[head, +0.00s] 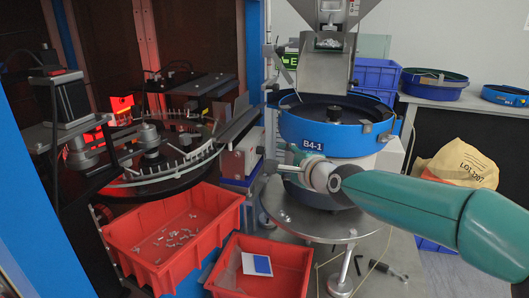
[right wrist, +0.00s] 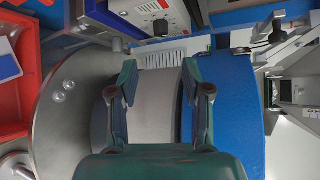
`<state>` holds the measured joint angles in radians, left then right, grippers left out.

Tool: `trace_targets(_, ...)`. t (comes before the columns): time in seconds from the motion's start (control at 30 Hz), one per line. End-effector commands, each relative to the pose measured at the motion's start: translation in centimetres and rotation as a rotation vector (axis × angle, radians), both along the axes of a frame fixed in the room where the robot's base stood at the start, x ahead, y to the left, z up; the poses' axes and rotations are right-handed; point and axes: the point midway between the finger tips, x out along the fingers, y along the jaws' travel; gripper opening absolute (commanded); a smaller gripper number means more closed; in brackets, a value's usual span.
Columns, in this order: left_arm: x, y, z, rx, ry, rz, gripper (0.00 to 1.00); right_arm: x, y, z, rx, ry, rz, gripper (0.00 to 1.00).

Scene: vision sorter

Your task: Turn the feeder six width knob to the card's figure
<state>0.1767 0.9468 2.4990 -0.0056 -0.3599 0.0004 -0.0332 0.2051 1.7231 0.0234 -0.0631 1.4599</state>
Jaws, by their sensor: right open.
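My right gripper (head: 279,168) is in front of the blue feeder bowl (head: 325,130) labelled B4-1. In the right wrist view its fingers (right wrist: 160,82) are open and empty, with the feeder's grey base behind the gap. A black knob (right wrist: 160,27) on a pale control box (right wrist: 150,12) shows beyond the fingertips, apart from them. Another dark knob (right wrist: 277,24) is at the upper right of that view. I cannot tell which is the width knob. A white and blue card (head: 257,264) lies in a red bin; no figure is legible. My left gripper is out of view.
Two red bins (head: 118,243) stand at the front; the left one holds several small parts. A round metal table (head: 290,222) carries the feeder. A metal hopper (head: 326,70) hangs above the bowl. A dark rotary table (head: 160,180) is at left.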

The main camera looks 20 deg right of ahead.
Motion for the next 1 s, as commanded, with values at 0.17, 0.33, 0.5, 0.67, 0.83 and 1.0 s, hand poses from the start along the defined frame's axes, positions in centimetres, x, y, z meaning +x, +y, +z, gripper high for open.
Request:
trace_targets(0.17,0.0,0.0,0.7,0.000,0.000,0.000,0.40,4.1,0.8,-1.0,0.000,0.002,0.004,0.48)
trace_targets(0.33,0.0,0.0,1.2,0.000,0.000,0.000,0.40,7.3,1.3,-1.9,-0.001,0.002,0.005,0.48)
trace_targets(0.5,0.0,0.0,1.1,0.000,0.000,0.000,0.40,9.3,1.6,-2.6,-0.001,0.000,0.005,0.48)
trace_targets(0.67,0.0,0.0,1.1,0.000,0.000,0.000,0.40,10.1,1.7,-2.8,0.000,0.000,0.005,0.48)
trace_targets(0.83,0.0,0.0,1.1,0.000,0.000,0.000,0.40,10.2,1.8,-2.8,0.000,0.000,0.005,0.48)
trace_targets(1.0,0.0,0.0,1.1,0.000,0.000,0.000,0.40,10.2,1.8,-2.8,0.000,0.000,0.005,0.42)
